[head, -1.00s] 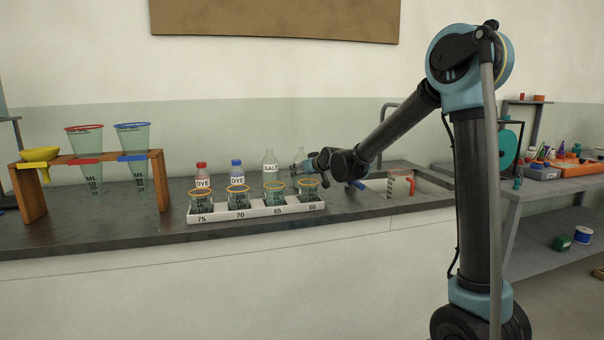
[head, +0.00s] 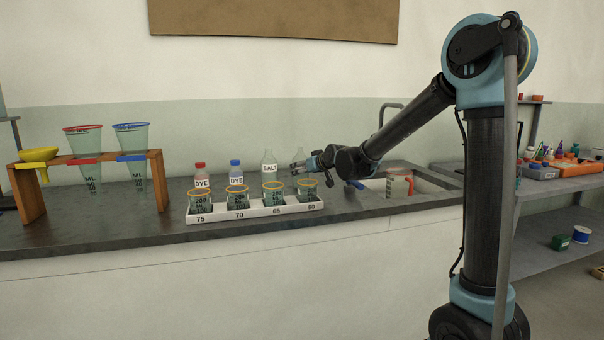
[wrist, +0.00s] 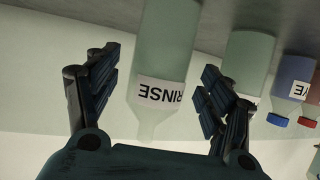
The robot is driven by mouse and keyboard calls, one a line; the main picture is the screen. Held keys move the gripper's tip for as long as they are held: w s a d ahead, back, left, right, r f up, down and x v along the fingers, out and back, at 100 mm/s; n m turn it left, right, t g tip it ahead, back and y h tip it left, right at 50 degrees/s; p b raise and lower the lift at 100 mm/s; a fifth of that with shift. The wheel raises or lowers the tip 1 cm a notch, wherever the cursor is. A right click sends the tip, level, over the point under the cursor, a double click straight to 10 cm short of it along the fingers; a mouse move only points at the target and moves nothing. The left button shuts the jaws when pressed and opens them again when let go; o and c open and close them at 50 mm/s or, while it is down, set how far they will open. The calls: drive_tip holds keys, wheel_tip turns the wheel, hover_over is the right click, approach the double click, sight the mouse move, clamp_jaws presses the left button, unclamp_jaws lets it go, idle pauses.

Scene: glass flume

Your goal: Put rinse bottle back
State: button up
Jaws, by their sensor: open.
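The rinse bottle (wrist: 172,40) is clear, with a white RINSE label, and appears upside down in the wrist view. It stands between the two fingers of my gripper (wrist: 160,72), with gaps on both sides. My gripper is open and holds nothing. In the head view the bottle's pale top (head: 299,153) shows at the right end of the bottle row, and my gripper (head: 298,164) is at it, partly covering it. The bottle's lower part is hidden there behind the gripper and beakers.
The salt bottle (head: 269,166) stands close to the left of the rinse bottle, then blue-capped (head: 236,173) and red-capped (head: 201,176) dye bottles. A white tray (head: 256,211) of beakers is in front. A sink (head: 431,186) with a jug (head: 399,184) lies right.

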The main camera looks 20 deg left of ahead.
drive_tip(key=v, duration=0.8)
drive_tip(key=shift+s+d, duration=0.15)
drive_tip(key=shift+s, duration=0.05)
drive_tip(key=s+d+f+h, duration=0.1)
drive_tip(key=d, duration=0.3)
drive_tip(key=s+d+f+m, duration=0.1)
drive_tip(key=d, duration=0.3)
drive_tip(key=s+d+f+h, duration=0.1)
drive_tip(key=d, duration=0.3)
drive_tip(key=shift+s+d+f+m+g+h, duration=0.1)
drive_tip(key=shift+s+d+m+g+h, duration=0.1)
drive_tip(key=shift+d+m+g+h, duration=0.15)
drive_tip(key=s+d+f+m+g+h, duration=0.2)
drive_tip(key=s+d+f, duration=0.4)
drive_tip(key=s+d, duration=0.45)
drive_tip(key=s+d+f+m+g+h, duration=0.25)
drive_tip(key=s+d+f, duration=0.4)
drive_tip(key=d, duration=0.75)
drive_tip(key=s+d+f+m+g+h, duration=0.1)
drive_tip(key=s+d+f, duration=0.2)
drive_tip(key=s, duration=0.4)
drive_tip(key=s+d+f+m+g+h, duration=0.1)
drive_tip(key=s+d+f, duration=0.2)
drive_tip(key=s, duration=0.3)
drive_tip(key=shift+s+d+m, duration=0.3)
drive_tip(key=shift+s+d, duration=0.05)
drive_tip(key=shift+d, duration=0.15)
drive_tip(key=shift+f, duration=0.1)
